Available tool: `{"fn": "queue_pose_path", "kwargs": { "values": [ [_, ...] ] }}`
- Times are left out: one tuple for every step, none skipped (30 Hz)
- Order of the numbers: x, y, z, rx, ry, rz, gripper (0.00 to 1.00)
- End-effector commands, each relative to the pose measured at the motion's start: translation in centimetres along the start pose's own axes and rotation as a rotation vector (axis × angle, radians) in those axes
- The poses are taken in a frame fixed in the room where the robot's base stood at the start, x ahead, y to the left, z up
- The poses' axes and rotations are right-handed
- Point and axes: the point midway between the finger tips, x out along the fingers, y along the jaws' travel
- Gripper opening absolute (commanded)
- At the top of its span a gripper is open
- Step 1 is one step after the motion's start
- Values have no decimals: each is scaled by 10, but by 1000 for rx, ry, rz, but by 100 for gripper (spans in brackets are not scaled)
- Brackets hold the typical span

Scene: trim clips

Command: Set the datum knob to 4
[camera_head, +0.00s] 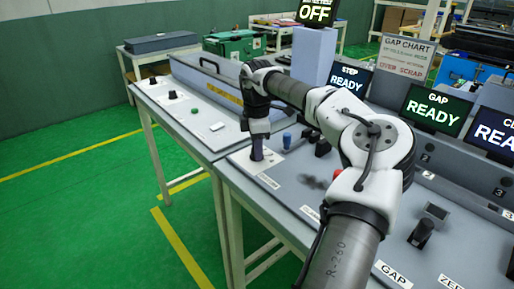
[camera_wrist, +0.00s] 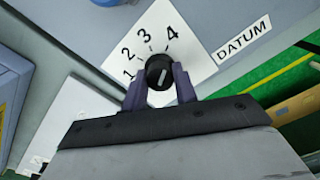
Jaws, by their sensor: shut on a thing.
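The datum knob (camera_wrist: 159,71) is round and black with a white line on its top. It sits on a white dial plate (camera_wrist: 190,62) marked 1, 2, 3 and 4, beside a DATUM label (camera_wrist: 243,36). The white line slants up and right, roughly toward the 4; I cannot tell if it lines up exactly. My gripper (camera_wrist: 160,84) has its two purple fingers on either side of the knob, shut on it. In the head view my gripper (camera_head: 257,153) points down onto the plate and hides the knob.
A blue knob (camera_head: 287,139) stands just right of my gripper, with black knobs (camera_head: 322,147) further right. A GAP knob (camera_head: 421,233) is near the front right. Screens read STEP READY (camera_head: 347,79) and GAP READY (camera_head: 434,107). A second bench (camera_head: 185,120) stands to the left.

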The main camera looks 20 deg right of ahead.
Motion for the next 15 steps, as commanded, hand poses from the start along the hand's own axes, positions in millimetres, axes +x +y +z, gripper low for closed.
{"fn": "queue_pose_path", "kwargs": {
  "values": [
    [-2, 1, 0, 7, -2, 5, 6],
    [-2, 1, 0, 9, -2, 5, 6],
    [-2, 1, 0, 12, -2, 5, 6],
    [-2, 1, 0, 13, -1, 5, 6],
    [-2, 1, 0, 14, -1, 5, 6],
    [-2, 1, 0, 15, -1, 5, 6],
    [-2, 1, 0, 15, -1, 5, 6],
    [-2, 1, 0, 15, -1, 5, 6],
    [-2, 1, 0, 15, -1, 5, 6],
    [-2, 1, 0, 15, -1, 5, 6],
    [-2, 1, 0, 14, -1, 5, 6],
    [-2, 1, 0, 14, -1, 5, 6],
    [-2, 1, 0, 14, -1, 5, 6],
    [-2, 1, 0, 14, -1, 5, 6],
    [-2, 1, 0, 14, -1, 5, 34]
  ]
}}
